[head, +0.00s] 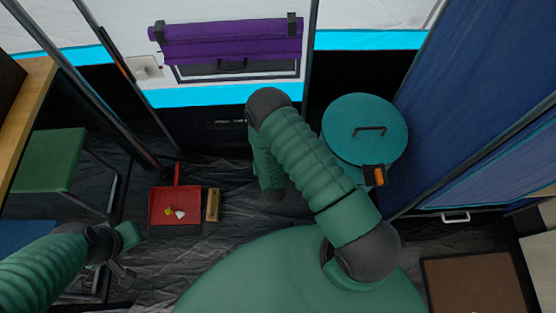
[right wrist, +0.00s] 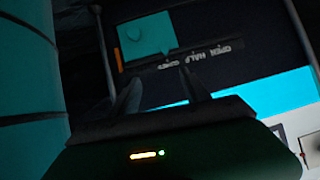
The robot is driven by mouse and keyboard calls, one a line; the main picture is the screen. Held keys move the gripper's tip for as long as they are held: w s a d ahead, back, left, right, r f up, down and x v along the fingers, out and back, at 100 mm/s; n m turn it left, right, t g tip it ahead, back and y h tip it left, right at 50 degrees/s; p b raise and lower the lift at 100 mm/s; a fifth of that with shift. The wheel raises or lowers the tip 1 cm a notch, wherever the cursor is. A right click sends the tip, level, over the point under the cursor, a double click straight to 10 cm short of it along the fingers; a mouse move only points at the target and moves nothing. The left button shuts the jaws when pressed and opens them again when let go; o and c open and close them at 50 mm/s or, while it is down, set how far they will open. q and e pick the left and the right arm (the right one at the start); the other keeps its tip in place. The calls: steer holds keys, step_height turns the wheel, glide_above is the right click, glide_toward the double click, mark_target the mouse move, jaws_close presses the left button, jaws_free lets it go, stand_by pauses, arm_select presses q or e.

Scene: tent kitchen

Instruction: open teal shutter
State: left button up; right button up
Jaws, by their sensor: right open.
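In the right wrist view a small teal panel (right wrist: 142,38) with a rounded mark on it shows on a dark front, with upside-down lettering beneath it. An orange strip borders its left side. This panel is probably the teal shutter. I cannot make it out in the head view, where my right arm covers part of the dark front. My right gripper (right wrist: 160,76) is open and empty, with its fingers pointing toward the panel and its lettering, apparently apart from them. My left gripper (head: 122,262) is at the lower left of the head view, away from the front; its jaws are unclear.
A round teal bin (head: 345,120) with a dark handle stands right of my right arm. A red dustpan (head: 172,215) and a brush (head: 213,205) lie on the floor. A green stool (head: 48,158) is at left. A purple roll (head: 230,42) hangs above the window.

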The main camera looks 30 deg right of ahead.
steer(key=s+d+f+t+h+b, duration=0.15)
steer(key=s+f+b, duration=0.3)
steer(key=f, duration=0.65)
arm_select(q)
steer(key=s+b+x, duration=0.2)
steer(key=b+x, duration=0.3)
steer(key=x, duration=0.4)
steer(key=s+f+b+x, duration=0.1)
steer(key=s+b+x, duration=0.1)
steer(key=b+x, duration=0.3)
steer(key=x, duration=0.3)
steer(key=shift+a+f, duration=0.25)
steer(key=shift+f, duration=0.15)
arm_select(e)
steer(key=d+x, duration=0.1)
steer(key=x, duration=1.6)
steer(key=shift+r+h, duration=0.25)
steer(key=shift+h, duration=0.1)
steer(key=shift+s+g, duration=0.15)
steer(key=shift+g, duration=0.1)
steer(key=shift+c, duration=1.3)
arm_select(q)
steer(key=shift+a, duration=0.1)
arm_select(e)
jaws_close()
